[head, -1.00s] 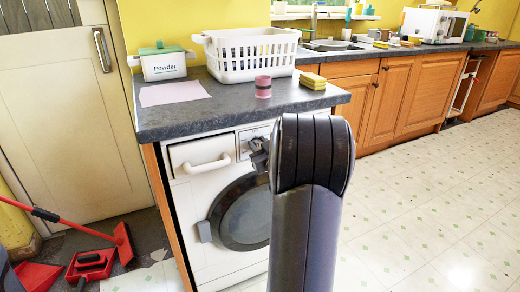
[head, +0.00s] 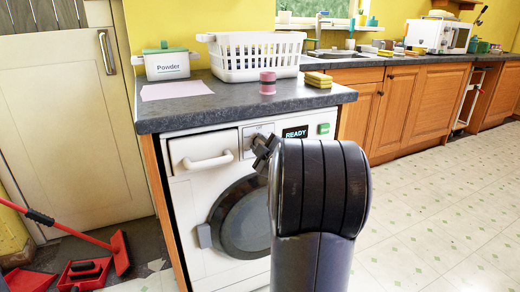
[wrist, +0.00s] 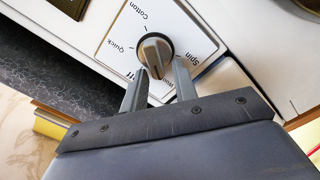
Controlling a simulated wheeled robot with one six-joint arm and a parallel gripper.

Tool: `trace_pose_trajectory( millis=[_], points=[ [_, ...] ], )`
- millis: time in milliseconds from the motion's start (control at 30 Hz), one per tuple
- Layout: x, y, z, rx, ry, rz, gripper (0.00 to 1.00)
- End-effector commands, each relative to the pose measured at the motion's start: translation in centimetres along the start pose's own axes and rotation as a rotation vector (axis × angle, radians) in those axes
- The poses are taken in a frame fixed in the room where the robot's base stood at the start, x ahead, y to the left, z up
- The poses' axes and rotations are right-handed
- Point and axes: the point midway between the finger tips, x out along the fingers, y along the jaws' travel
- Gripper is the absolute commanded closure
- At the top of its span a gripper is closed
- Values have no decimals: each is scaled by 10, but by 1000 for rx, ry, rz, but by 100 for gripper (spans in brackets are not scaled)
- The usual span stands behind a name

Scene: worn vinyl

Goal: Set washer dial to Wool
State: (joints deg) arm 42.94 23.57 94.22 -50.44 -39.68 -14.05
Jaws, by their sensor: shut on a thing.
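The washer (head: 183,215) is white and stands under the grey counter. Its dial (wrist: 153,52) is a round grey-beige knob with a raised grip on a dark ring. In the wrist view the labels Cotton, Quick and Spin show around it. My gripper (wrist: 160,75) is shut on the dial, one finger on either side of the grip. In the head view my gripper (head: 262,147) is at the panel, mostly hiding the dial.
The washer display (head: 295,132) reads READY, with a green button (head: 324,128) to its right. The drawer handle (head: 208,161) juts out left of the dial. The counter (head: 225,112) overhangs above. A red dustpan (head: 85,272) lies on the floor at left.

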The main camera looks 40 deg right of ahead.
Motion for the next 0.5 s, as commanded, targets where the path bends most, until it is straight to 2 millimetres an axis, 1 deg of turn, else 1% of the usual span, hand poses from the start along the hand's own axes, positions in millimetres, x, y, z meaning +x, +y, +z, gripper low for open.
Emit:
trace_pose_trajectory(
  millis=[33,500],
  points=[
    [0,-4,4,-11,-8,-5,95],
    [-1,-3,4,-50,-10,-5,95]
  ],
)
